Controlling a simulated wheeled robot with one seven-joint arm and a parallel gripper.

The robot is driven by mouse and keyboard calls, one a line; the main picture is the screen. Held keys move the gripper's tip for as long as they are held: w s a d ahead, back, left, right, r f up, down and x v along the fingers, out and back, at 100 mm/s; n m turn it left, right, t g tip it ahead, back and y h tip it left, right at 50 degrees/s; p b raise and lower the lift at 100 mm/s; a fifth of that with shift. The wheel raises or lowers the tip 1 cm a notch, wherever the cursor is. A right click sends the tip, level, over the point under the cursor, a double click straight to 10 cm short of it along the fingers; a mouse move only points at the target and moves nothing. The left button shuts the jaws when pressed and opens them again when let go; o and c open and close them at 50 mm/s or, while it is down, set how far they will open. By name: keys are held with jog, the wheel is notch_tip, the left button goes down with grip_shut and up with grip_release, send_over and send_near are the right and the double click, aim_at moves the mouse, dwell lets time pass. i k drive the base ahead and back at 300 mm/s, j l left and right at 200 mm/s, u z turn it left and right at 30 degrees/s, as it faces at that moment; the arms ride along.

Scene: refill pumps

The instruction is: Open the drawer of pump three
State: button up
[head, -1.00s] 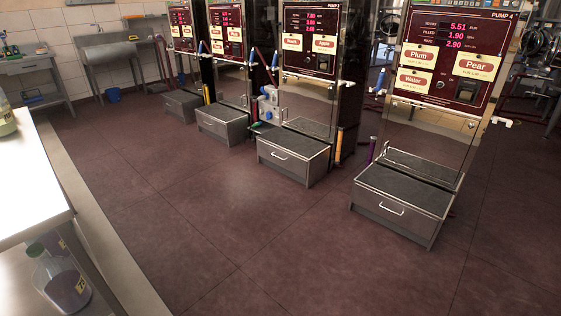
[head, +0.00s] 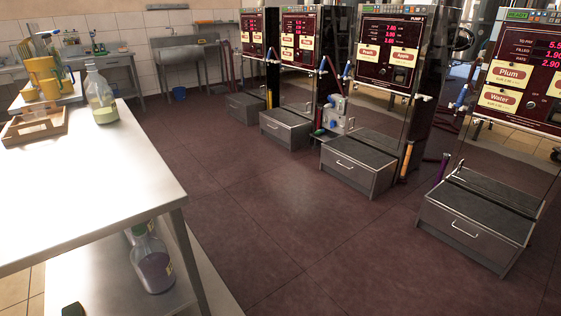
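Several pumps stand in a row. The third from the left, with Peach and Apple labels, looks to be pump three (head: 388,45); its number is too small to read surely. Its grey drawer (head: 345,178) is at the foot of the pump, front flush and shut, with a pale bar handle (head: 345,164). The Plum and Water pump (head: 520,75) is at the right edge, cut off, with its own shut drawer (head: 462,235). My gripper is not in view.
A white table (head: 85,175) fills the left, with a wooden crate (head: 35,128), yellow containers (head: 42,75) and a bottle (head: 100,98); another bottle (head: 152,262) stands on its lower shelf. Open dark floor (head: 270,210) lies between table and pumps. A yellow-orange nozzle (head: 407,160) hangs beside the third pump.

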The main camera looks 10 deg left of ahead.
aim_at(359, 174)
jog(key=i+u, duration=0.45)
jog(key=i, duration=3.35)
jog(key=i+z, duration=0.1)
jog(key=i, duration=0.35)
jog(key=i+j+z, duration=0.15)
jog(key=i, duration=0.3)
jog(key=i+j+z, duration=0.1)
jog(key=i, duration=0.35)
jog(key=i+j+z, duration=0.1)
jog(key=i, duration=0.35)
jog(key=z, duration=0.8)
jog(key=j, duration=0.1)
